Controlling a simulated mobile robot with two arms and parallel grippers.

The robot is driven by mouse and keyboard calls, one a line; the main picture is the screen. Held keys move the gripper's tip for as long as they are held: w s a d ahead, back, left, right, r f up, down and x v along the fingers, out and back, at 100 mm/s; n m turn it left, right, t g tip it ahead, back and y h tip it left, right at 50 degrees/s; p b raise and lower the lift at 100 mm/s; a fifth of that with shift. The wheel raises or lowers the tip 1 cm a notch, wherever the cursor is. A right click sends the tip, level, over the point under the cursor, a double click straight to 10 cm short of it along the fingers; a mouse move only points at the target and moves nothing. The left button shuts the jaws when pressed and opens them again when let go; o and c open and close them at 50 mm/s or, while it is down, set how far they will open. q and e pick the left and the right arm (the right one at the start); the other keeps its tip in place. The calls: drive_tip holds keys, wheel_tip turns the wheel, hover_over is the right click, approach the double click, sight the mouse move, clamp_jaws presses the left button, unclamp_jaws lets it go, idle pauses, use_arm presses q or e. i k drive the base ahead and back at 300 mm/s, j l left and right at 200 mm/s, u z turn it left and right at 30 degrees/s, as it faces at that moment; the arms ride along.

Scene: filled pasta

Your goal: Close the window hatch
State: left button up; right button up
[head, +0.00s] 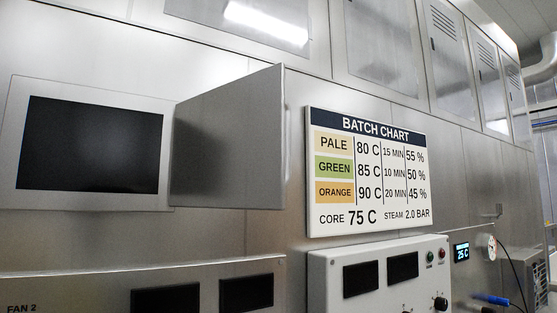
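The window hatch (228,142) is a grey metal door in the head view, left of centre. It stands open, swung out from the wall on its left side, where it meets the frame. The light metal frame (90,90) surrounds a dark window opening (90,145) to the left of the door. A thin vertical handle or edge strip (286,142) shows at the door's free right edge. Neither of my grippers is in view.
A batch chart (367,172) hangs on the wall right of the hatch. A white control box (375,270) with dark displays and knobs stands below it. A metal panel marked FAN 2 (80,290) is at lower left. A small temperature display (462,252) is at right.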

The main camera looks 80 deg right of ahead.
sight(231, 148)
drive_tip(key=k+l+z, duration=0.1)
drive_tip(key=l, duration=0.2)
drive_tip(key=k+l+z, duration=0.1)
drive_tip(key=l, duration=0.25)
drive_tip(key=k+l+z, duration=0.15)
drive_tip(key=l, duration=0.2)
drive_tip(key=k+l+z, duration=0.1)
drive_tip(key=l, duration=0.25)
drive_tip(key=k+l+z, duration=0.1)
drive_tip(key=l, duration=0.25)
drive_tip(key=k, duration=0.1)
